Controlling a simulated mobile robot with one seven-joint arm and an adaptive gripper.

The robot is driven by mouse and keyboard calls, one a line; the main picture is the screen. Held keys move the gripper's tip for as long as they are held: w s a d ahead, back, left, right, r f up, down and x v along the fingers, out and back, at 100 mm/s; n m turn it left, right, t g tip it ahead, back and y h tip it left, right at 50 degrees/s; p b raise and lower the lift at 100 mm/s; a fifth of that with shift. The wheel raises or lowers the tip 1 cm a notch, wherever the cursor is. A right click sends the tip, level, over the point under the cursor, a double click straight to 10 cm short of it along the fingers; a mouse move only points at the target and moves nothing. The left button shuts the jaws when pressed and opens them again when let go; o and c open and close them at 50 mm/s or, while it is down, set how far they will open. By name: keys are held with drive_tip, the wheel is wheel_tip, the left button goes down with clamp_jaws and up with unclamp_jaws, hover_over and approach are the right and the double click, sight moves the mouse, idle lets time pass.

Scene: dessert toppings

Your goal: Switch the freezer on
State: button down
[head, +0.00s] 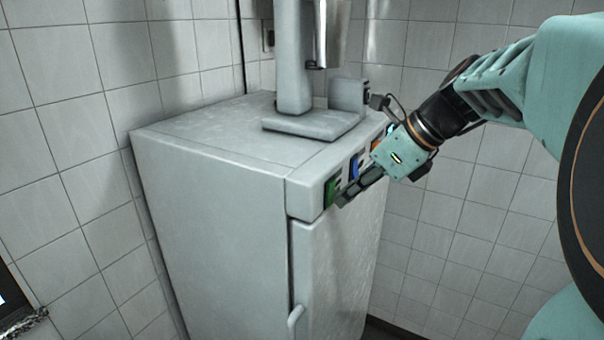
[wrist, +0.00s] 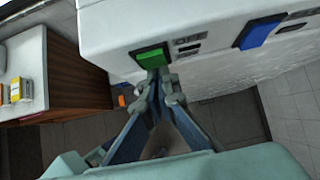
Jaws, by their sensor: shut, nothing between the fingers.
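The freezer (head: 225,200) is a white cabinet standing in a tiled corner. Its top front strip carries a green switch (head: 332,190), a blue switch (head: 356,165) and an orange one (head: 377,143). In the wrist view, the green switch (wrist: 152,56) sits in a dark frame on the white panel, beside lettering that appears to read OFF. The blue switch (wrist: 260,32) is further right. My gripper (head: 342,199) is shut and empty, with its fingertips right at the green switch. The tips cover the switch's lower edge in the wrist view (wrist: 160,78); I cannot tell whether they touch it.
A pale machine with a column and flat base (head: 315,124) stands on the freezer top. The freezer door has a handle (head: 296,318) low at its left. A wooden-sided counter (wrist: 62,72) with small yellow items is left in the wrist view. Floor shows below the panel.

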drive_tip(key=shift+r, duration=0.1)
drive_tip(key=shift+a+r+p, duration=0.1)
drive_tip(key=shift+r+p, duration=0.6)
drive_tip(key=shift+p, duration=0.05)
idle(0.3)
